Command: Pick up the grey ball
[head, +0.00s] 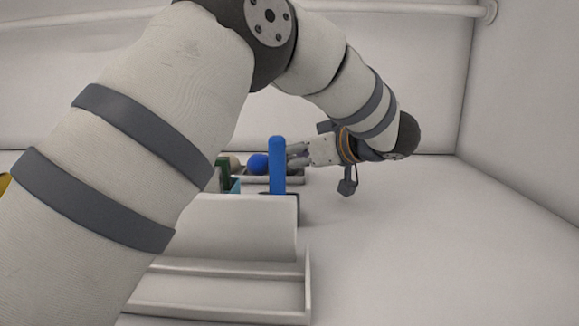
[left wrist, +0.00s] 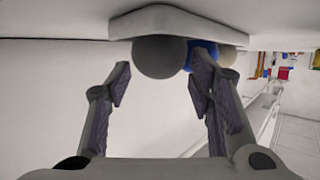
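The grey ball (left wrist: 159,56) sits at the edge of a light tray (left wrist: 180,18) in the left wrist view, beside a blue ball (left wrist: 207,46) and a beige ball (left wrist: 227,57). My left gripper (left wrist: 160,85) is open, one finger on each side of the grey ball's line. The ball is just beyond the fingertips, not between them. In the head view my left gripper (head: 297,155) reaches in from the right side of the tray (head: 288,180). The grey ball cannot be made out there. The blue ball (head: 259,163) shows. My right gripper is in neither view.
A tall blue object (head: 277,165) stands in front of the tray in the head view. A dark green item (head: 224,175) is left of it. A white box (head: 240,226) and a shallow tray (head: 220,295) are nearer. The surface at right is clear.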

